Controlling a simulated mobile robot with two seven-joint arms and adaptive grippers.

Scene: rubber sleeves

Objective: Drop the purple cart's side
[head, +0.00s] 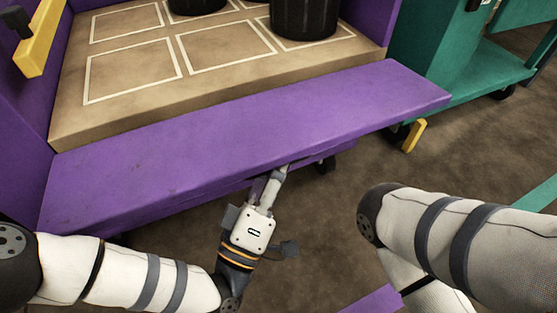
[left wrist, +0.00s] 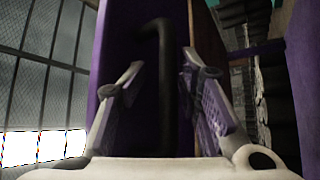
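The purple cart's side (head: 240,125) is a long purple panel along the near edge of the cart's tan bed (head: 125,115). It leans outward, away from the bed, with its broad face showing from above. My left gripper (head: 277,177) reaches up at the panel's near edge, and its fingertips are partly hidden beneath it. In the left wrist view, the two fingers (left wrist: 160,82) stand apart on either side of a dark hooked handle (left wrist: 163,85) in front of the purple panel (left wrist: 125,40). Whether they touch the handle is unclear. My right gripper is out of view; only its arm shows.
Black cylinders (head: 303,18) stand on the bed, marked with pale squares. A yellow bar (head: 38,40) is on the left purple wall, and another yellow piece (head: 413,135) is beyond the panel's right end. A green cart (head: 435,50) stands right. Brown floor (head: 330,225) is open in front.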

